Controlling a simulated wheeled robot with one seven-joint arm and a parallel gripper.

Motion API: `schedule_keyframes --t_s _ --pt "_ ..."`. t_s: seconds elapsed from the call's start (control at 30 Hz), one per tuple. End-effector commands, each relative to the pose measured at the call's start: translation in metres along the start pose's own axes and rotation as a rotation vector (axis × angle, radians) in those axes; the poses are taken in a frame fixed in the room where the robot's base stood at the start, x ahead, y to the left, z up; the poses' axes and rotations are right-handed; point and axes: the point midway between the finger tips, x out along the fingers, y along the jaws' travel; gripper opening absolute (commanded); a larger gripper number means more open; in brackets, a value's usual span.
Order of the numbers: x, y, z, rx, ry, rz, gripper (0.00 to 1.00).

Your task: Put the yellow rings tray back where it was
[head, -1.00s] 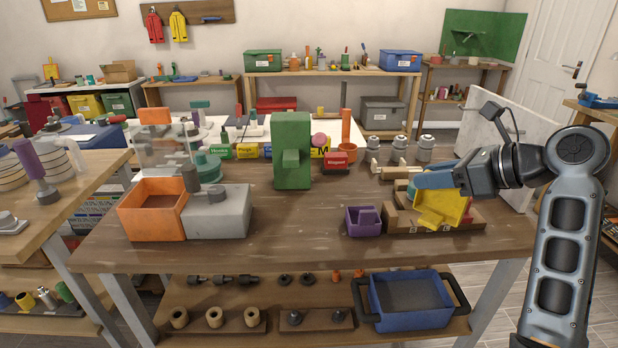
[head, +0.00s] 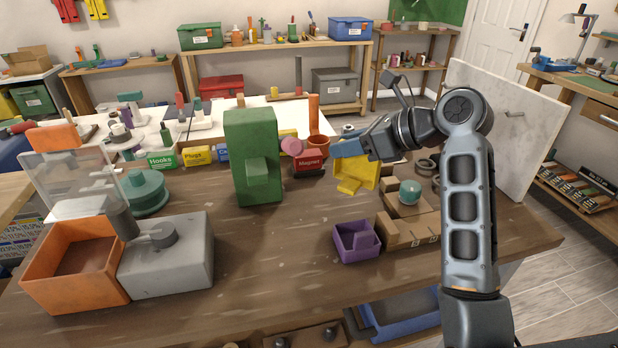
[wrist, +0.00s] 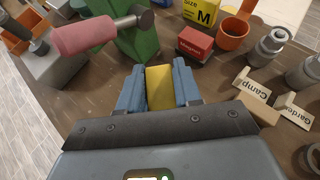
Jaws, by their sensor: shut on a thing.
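My gripper (head: 346,147), with blue fingers, is shut on the yellow rings tray (head: 357,178). It holds the tray above the rear right part of the wooden table (head: 285,255), right of the red Magnet box (head: 308,165). The tray looks tilted, and I cannot tell whether its lower edge touches the table. In the wrist view the yellow piece of the tray (wrist: 160,88) sits between the two blue fingers; the rest of it is hidden.
A purple tray (head: 352,245) and a wooden stand (head: 397,230) with a teal round piece (head: 410,191) are in front. A green block-shaped machine (head: 251,140) stands left. Small Camp (wrist: 262,88) and Garden (wrist: 291,107) signs and grey cylinders lie right of my gripper in the wrist view.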

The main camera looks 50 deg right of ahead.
Motion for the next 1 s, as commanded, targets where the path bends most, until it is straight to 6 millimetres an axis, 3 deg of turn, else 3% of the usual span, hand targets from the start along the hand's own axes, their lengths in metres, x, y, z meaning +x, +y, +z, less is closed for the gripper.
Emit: schedule_keyframes --t_s 0.1,0.3,0.5,0.8,1.0 --pt "0.028 0.012 -0.003 0.001 0.002 0.005 0.0" --pt "0.06 0.024 -0.004 0.001 0.001 0.002 0.0" --pt "0.069 0.027 -0.008 0.001 0.0 0.001 0.0" --pt "0.087 0.027 -0.039 0.002 0.002 0.001 0.0" --pt "0.087 0.027 -0.039 0.0 0.0 0.0 0.0"
